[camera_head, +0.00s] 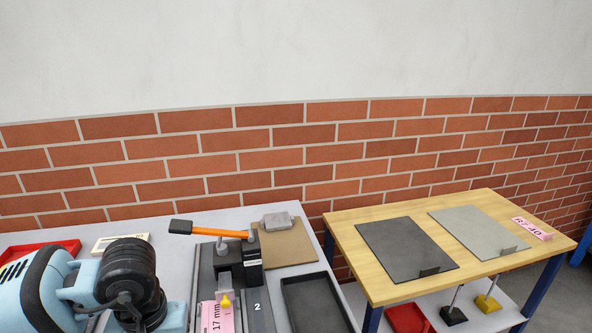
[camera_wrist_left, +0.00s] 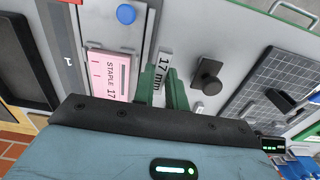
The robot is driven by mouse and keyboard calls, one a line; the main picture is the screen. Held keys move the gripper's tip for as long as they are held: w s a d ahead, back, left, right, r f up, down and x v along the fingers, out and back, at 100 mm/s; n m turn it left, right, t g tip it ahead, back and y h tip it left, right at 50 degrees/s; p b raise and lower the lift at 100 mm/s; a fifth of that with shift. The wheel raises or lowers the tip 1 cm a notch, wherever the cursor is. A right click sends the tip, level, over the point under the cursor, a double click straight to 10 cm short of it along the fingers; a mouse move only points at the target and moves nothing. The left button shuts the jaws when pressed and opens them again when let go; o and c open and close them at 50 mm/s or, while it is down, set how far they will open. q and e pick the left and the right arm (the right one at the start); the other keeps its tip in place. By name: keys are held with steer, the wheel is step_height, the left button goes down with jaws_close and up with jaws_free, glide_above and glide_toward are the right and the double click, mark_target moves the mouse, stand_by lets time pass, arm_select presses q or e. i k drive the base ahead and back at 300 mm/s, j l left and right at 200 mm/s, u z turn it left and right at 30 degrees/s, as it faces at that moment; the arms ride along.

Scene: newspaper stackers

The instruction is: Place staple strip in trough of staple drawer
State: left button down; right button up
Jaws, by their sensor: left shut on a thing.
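In the left wrist view my left gripper (camera_wrist_left: 163,84) has its green fingers shut on a narrow grey strip (camera_wrist_left: 165,62) marked "17 mm", which I take to be the staple strip. Its lower part is hidden between the fingers. A pink card (camera_wrist_left: 108,77) reading "STAPLE 17" lies beside the fingers, on the left. I cannot make out the drawer's trough clearly. My left fingers are not visible in the head view. My right gripper is not in view.
A red tray (camera_head: 40,252) is at the left. A wooden table (camera_head: 400,291) stands to the right.

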mark_target(226, 285)
steer(key=k+l+u, duration=0.1)
steer(key=l, duration=0.2)
steer(key=k+l+u, duration=0.15)
steer(key=l+u, duration=0.25)
steer(key=l, duration=0.65)
steer(key=i+l+u, duration=0.15)
steer(key=l, duration=0.2)
steer(key=i+l+u, duration=0.2)
steer(key=l, duration=0.2)
steer(key=i+l+u, duration=0.25)
steer(key=i+l, duration=0.1)
